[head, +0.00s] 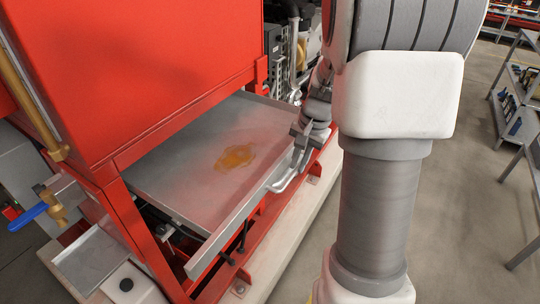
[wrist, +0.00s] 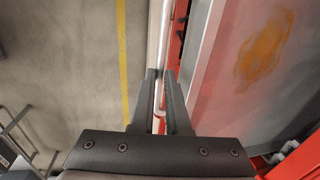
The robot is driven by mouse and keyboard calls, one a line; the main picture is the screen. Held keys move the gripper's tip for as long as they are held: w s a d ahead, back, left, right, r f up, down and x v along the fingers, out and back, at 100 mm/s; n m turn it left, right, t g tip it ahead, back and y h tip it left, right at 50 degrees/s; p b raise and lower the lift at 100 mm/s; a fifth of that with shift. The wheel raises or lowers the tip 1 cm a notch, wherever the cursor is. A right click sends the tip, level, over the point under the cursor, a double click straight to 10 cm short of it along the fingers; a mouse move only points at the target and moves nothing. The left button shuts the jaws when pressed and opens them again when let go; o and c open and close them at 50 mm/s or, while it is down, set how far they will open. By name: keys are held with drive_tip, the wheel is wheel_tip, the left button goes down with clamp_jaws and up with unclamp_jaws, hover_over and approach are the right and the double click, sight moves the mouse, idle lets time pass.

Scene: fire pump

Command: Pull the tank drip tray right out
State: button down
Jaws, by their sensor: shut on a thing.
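The tank drip tray (head: 190,190) is a shallow grey metal tray under the red tank (head: 130,70). Its front part sticks out past the tank's red frame, and its rear is hidden beneath the tank. An orange-brown stain lies on its floor. A bar handle (head: 284,184) runs along its front wall. My gripper (head: 303,137) is at the handle's far end, partly hidden by my arm. In the wrist view my gripper (wrist: 160,82) has its two fingers on either side of the pale handle bar (wrist: 165,50), shut on it. The tray (wrist: 225,85) lies to the right there.
A valve with a blue lever (head: 40,210) and a smaller grey tray (head: 88,262) are at lower left. A red base rail on a pale plinth runs below the tray. Grey shelving (head: 520,95) stands at right. The concrete floor (head: 465,210) between is clear.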

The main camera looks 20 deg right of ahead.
drive_tip(key=s+d, duration=0.1)
drive_tip(key=s, duration=0.1)
drive_tip(key=s+d, duration=0.2)
drive_tip(key=shift+s+d+b, duration=0.2)
drive_tip(key=shift+s+b, duration=0.1)
drive_tip(key=shift+b, duration=0.05)
drive_tip(key=c, duration=0.9)
unclamp_jaws()
wheel_tip(320, 180, up, 17)
drive_tip(key=s+d+p, duration=0.1)
drive_tip(key=s+d, duration=0.1)
drive_tip(key=shift+s+p, duration=0.3)
drive_tip(key=shift+a+r, duration=0.1)
drive_tip(key=shift+r, duration=0.05)
